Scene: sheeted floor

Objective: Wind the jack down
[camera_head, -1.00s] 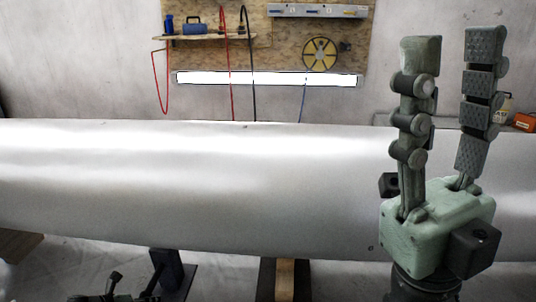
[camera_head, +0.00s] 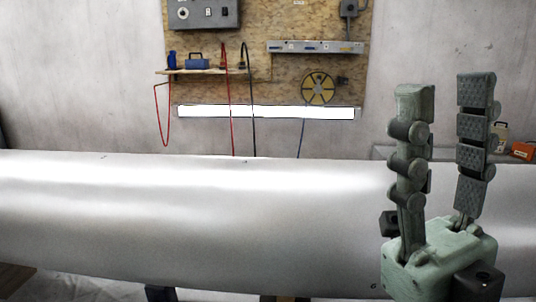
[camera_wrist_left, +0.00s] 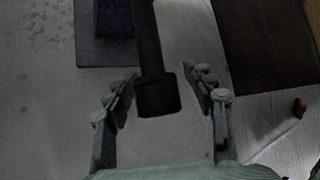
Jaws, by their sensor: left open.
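In the left wrist view a dark rod with a thicker cylindrical end (camera_wrist_left: 158,98), which looks like the jack's handle, reaches down between the fingers of my left gripper (camera_wrist_left: 160,74). The fingers are open, with a gap on both sides of the rod. A dark block on a flat plate (camera_wrist_left: 95,52), apparently the jack's foot, lies behind. In the head view only a dark top, apparently the jack's (camera_head: 162,293), shows at the bottom edge; the left gripper is out of that view. My right gripper (camera_head: 446,88) points up, open and empty, at the right.
A long pale rounded body (camera_head: 190,220) spans the head view. A wooden support (camera_head: 283,298) shows below it. A dark mat (camera_wrist_left: 265,45) lies right in the wrist view.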

